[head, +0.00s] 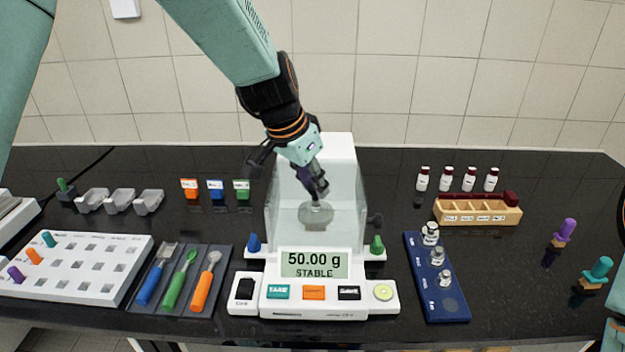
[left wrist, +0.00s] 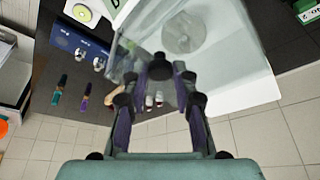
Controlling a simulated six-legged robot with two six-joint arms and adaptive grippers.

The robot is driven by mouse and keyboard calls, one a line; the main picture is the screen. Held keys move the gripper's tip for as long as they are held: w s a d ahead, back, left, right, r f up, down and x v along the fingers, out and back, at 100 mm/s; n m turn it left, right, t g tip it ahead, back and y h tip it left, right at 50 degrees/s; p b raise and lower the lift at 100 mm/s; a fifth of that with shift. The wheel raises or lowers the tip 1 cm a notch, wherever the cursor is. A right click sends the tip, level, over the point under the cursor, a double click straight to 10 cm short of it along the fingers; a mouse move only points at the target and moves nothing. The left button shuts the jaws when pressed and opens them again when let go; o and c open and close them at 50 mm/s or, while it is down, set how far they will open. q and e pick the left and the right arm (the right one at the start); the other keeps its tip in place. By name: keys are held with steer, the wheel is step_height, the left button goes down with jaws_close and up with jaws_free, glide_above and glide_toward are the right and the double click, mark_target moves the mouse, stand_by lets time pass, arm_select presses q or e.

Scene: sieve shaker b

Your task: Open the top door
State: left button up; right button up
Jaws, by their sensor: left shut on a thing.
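The white balance (head: 320,305) has a clear glass chamber (head: 345,220) around a round weighing pan (head: 315,212). Its display (head: 314,263) reads 50.00 g STABLE. My left gripper (head: 317,187) reaches down from above at the chamber's top. In the left wrist view my left gripper (left wrist: 160,88) is shut on a dark knob (left wrist: 159,67), which appears to be the top door's handle. The pan (left wrist: 183,32) shows there through the glass. The clear door's edges are hard to make out, so I cannot tell how far it is open. My right gripper is not in view.
A tool tray (head: 180,278) and a white rack (head: 75,268) lie left of the balance. A blue vial holder (head: 437,280) and a wooden rack (head: 478,210) stand right. Small coloured containers (head: 215,188) are at back left. A tiled wall is behind the black bench.

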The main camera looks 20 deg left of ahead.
arm_select(q)
steer(key=shift+r, duration=0.1)
jaws_close()
steer(key=shift+w, duration=0.1)
